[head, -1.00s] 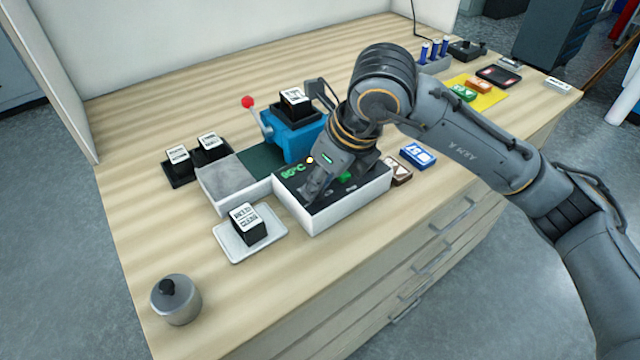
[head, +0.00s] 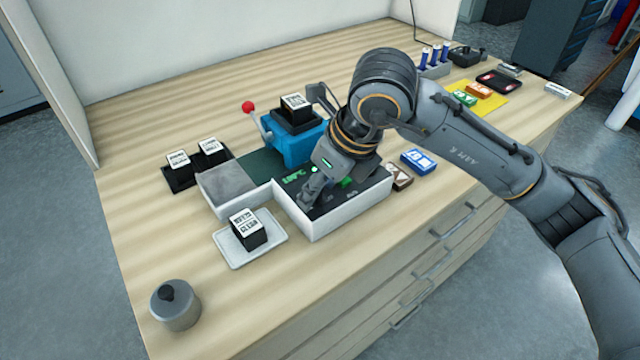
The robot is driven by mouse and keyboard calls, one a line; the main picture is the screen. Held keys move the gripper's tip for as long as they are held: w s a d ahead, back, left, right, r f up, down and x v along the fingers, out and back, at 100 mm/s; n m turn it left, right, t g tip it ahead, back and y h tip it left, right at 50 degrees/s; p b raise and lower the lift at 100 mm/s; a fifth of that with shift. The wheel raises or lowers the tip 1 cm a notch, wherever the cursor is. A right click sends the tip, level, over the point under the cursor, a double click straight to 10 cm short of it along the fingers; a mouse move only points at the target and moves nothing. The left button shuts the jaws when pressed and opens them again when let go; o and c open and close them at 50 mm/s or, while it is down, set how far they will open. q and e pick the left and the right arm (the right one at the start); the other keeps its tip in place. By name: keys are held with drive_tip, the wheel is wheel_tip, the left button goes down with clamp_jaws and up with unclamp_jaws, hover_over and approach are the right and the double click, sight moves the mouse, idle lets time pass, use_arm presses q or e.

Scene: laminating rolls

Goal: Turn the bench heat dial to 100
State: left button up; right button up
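The bench heat unit is a white box with a black top panel (head: 345,208) near the middle of the bench. Its green temperature readout (head: 293,176) shows a number starting with 1 and ending in °C; the middle digits are too small to be sure of. My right gripper (head: 312,196) points down onto the panel, just below the readout. The dial is hidden under its fingers, and I cannot tell how tightly they close on it. A small lit lamp (head: 314,169) glows pale green beside the readout. My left gripper is not in view.
A blue press (head: 295,148) with a red-knobbed lever stands behind the panel. A grey tray with a black block (head: 249,230) sits in front. Brown and blue cards (head: 418,160) lie to the right. A metal pot (head: 175,304) stands front left, with bare wood around it.

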drive_tip(key=v, duration=1.2)
drive_tip(key=shift+f, duration=0.1)
